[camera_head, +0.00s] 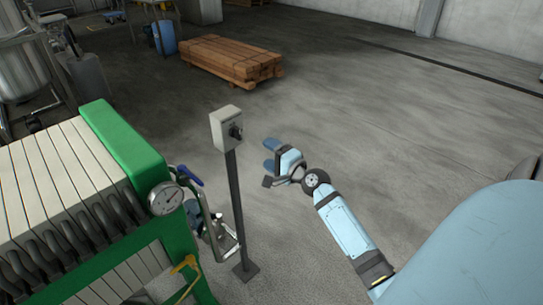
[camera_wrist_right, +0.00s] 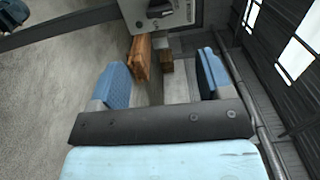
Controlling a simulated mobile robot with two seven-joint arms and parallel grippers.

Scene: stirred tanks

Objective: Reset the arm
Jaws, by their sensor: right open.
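My right arm reaches in from the lower right of the head view. Its gripper (camera_head: 269,163) is open and empty, in the air just right of a grey control box (camera_head: 222,131) on a thin post. The box has a dark rotary knob (camera_head: 236,132) on its face. In the right wrist view the two blue fingers of the gripper (camera_wrist_right: 162,77) stand wide apart with nothing between them. The control box (camera_wrist_right: 185,14) shows at the top of that view, beyond the fingertips and apart from them. I cannot make out my left gripper.
A green-framed plate stack (camera_head: 130,150) with a pressure gauge (camera_head: 165,198) and blue-handled valve (camera_head: 188,175) stands at the left. The box's post (camera_head: 238,215) rises between it and my right arm. Stacked timber (camera_head: 232,60) lies behind. The floor at the right is clear.

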